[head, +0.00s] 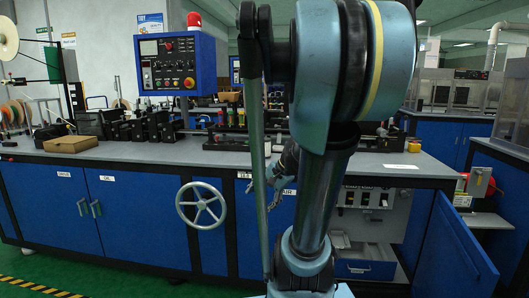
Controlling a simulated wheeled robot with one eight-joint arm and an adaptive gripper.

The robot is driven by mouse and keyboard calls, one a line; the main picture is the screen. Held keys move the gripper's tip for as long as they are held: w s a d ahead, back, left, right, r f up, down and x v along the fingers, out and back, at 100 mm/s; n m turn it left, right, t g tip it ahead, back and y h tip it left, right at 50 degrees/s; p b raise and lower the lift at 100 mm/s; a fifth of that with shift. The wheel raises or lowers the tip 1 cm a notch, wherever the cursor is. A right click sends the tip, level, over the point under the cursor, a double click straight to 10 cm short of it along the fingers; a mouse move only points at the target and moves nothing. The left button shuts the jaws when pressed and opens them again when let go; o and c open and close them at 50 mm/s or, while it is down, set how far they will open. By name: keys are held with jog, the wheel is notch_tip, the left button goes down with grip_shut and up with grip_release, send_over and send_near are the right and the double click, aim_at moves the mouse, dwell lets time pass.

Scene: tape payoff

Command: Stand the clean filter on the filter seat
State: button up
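I cannot make out the clean filter or the filter seat for sure in the head view. My own arm stands large in the middle and hides part of the bench and the cabinet behind it. A blue-grey part that looks like my gripper (286,164) shows partly behind the arm, in front of the bench edge. Its fingers are too small and covered to tell whether they are open or shut, or whether they hold anything.
A long blue bench (130,216) bears machine parts and a cardboard box (71,144). A handwheel (201,205) sticks out in front. At right a blue cabinet door (452,250) stands open beside an open bay. Green floor is free at front left.

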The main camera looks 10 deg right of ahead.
aim_at(266, 146)
jog(key=w+d+r+m+t+y, duration=0.1)
jog(key=w+d+r+m+t, duration=0.1)
jog(key=w, duration=0.5)
jog(key=w+d+r+m+t+y, duration=0.2)
jog(key=w+d+m, duration=0.3)
jog(key=w+m, duration=0.2)
jog(key=w+d+r+m+t+y, duration=0.1)
jog(key=w+d+r+m+t, duration=0.1)
jog(key=w, duration=0.5)
jog(key=shift+w+d+r+m+t+y, duration=0.25)
jog(key=shift+d+m, duration=0.25)
jog(key=shift+m, duration=0.2)
jog(key=shift+w+d+r+m+t+y, duration=0.15)
jog(key=shift+d+r+m, duration=0.1)
jog(key=shift+d+m, duration=0.35)
jog(key=w+d+m+t, duration=0.1)
jog(key=d, duration=0.1)
jog(key=w+d+m+t, duration=0.1)
jog(key=d+m, duration=0.1)
jog(key=d, duration=0.1)
jog(key=w+d+m+t, duration=0.1)
jog(key=w+d+m, duration=0.1)
jog(key=d, duration=0.1)
jog(key=shift+w+r+y, duration=0.1)
jog(key=shift+r+y, duration=0.2)
jog(key=shift+r, duration=0.05)
jog(key=x, duration=1.7)
jog(key=shift+w+r, duration=0.2)
jog(key=shift+r, duration=0.15)
jog(key=c, duration=1.3)
